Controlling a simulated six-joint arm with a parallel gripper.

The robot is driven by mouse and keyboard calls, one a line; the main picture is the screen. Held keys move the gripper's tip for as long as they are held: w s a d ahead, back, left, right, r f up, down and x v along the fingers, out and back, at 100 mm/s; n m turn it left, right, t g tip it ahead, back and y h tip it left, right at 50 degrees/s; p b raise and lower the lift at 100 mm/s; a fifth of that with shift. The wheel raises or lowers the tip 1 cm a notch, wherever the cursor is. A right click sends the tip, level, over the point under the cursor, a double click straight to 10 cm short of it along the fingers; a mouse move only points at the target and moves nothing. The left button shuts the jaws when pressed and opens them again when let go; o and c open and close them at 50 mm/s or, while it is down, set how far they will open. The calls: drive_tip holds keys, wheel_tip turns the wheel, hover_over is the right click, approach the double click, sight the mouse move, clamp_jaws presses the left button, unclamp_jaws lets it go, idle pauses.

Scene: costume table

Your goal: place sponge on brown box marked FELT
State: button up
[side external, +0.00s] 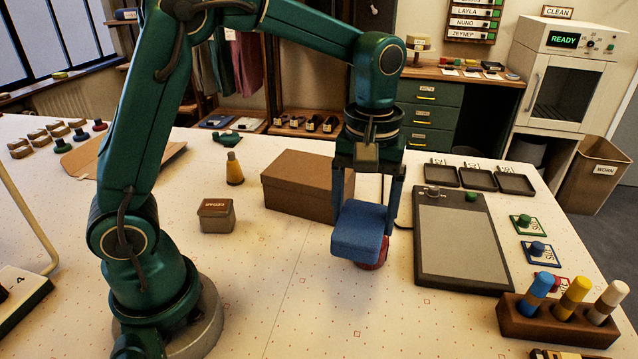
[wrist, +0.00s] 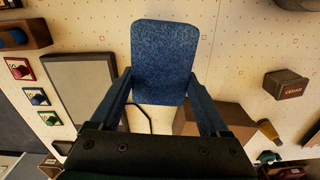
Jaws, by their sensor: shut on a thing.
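A blue sponge block (side external: 358,232) is between the two fingers of my gripper (side external: 366,203), which is shut on it. In the wrist view the sponge (wrist: 165,60) sits between the fingertips (wrist: 161,76). It is held above the white table. A closed brown box (side external: 305,185) stands just behind and left of my gripper. In the wrist view part of the box (wrist: 225,118) shows behind the right finger. No FELT marking is readable on its visible faces.
A dark-framed grey board (side external: 460,240) lies right, with a peg holder (side external: 560,322) in front. A red object (side external: 374,254) is partly hidden under the sponge. The front middle is clear.

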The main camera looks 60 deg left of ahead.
drive_tip(key=shift+s+a+r+m, duration=0.25)
drive_tip(key=shift+a+r+m, duration=0.1)
drive_tip(key=shift+m, duration=0.15)
drive_tip(key=s+a+r+n, duration=0.1)
drive_tip(key=s+a+r, duration=0.15)
drive_tip(key=a, duration=0.65)
drive_tip(key=s+a+r, duration=0.1)
drive_tip(key=a+r, duration=0.2)
drive_tip(key=a, duration=0.6)
drive_tip(key=s+a+r+n, duration=0.1)
drive_tip(key=s+a+r, duration=0.15)
drive_tip(key=a, duration=0.65)
hover_over(308, 171)
wheel_tip(308, 171, down, 6)
drive_tip(key=shift+f, duration=2.1)
drive_tip(key=shift+f, duration=0.1)
